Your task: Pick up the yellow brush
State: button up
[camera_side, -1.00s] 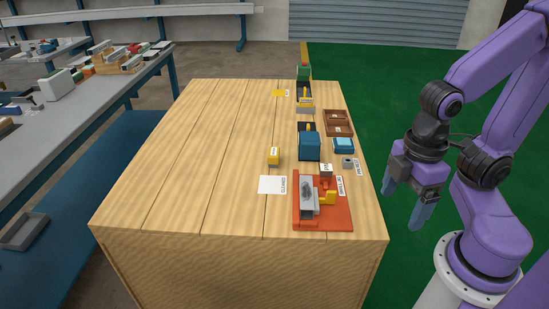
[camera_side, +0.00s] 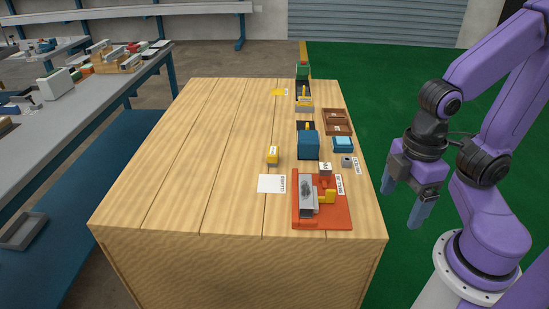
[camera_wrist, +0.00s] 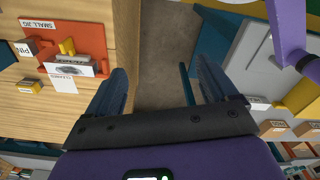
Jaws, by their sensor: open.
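A small yellow block with a white label and a dark edge (camera_side: 272,155), which looks like the yellow brush, lies on the wooden table (camera_side: 190,160) left of the blue box. It seems to show in the wrist view (camera_wrist: 29,86) at the left edge, beside a white card. My gripper (camera_side: 404,198) is open and empty, off the table's right side over the green floor. In the wrist view my two fingers (camera_wrist: 162,75) are spread apart with nothing between them.
An orange jig (camera_side: 340,217) with a metal block and a yellow clamp stands at the near right. A white card (camera_side: 271,184) lies beside it. A blue box (camera_side: 308,146), a brown tray (camera_side: 338,129) and a blue container (camera_side: 343,145) line the right side. The table's left half is clear.

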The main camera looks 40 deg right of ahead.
jog(key=shift+c, duration=1.3)
